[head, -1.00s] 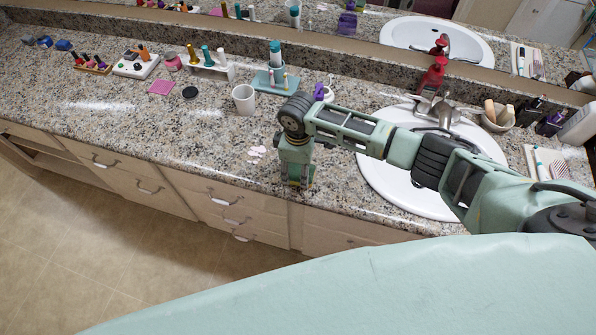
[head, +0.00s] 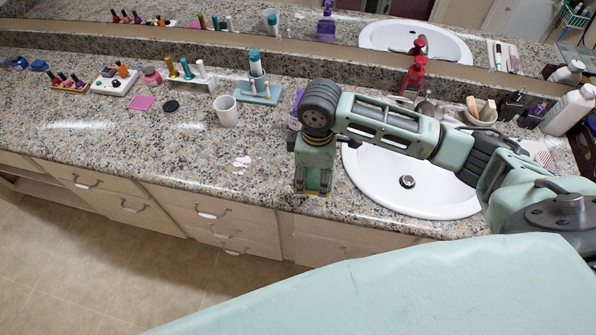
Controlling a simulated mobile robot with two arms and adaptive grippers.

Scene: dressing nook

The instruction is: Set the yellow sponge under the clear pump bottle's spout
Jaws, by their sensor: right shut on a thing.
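My right gripper (head: 313,190) points down at the counter's front part, just left of the sink. It is shut; a small yellowish patch shows at its fingertips, which fits the yellow sponge, but the sponge is mostly hidden. A bottle with purple contents (head: 293,121) stands behind my right wrist, which hides most of it. Its reflection in the mirror shows a pump top; it may be the clear pump bottle, and its spout is hidden. I cannot tell whether the fingertips touch the counter. My left gripper is not in view.
The white sink (head: 375,190) lies right of the gripper, with a red pump bottle (head: 413,76) behind it. Left are a white cup (head: 226,112), a teal stand (head: 262,97) and pale pieces (head: 243,162). The front left of the counter is largely clear.

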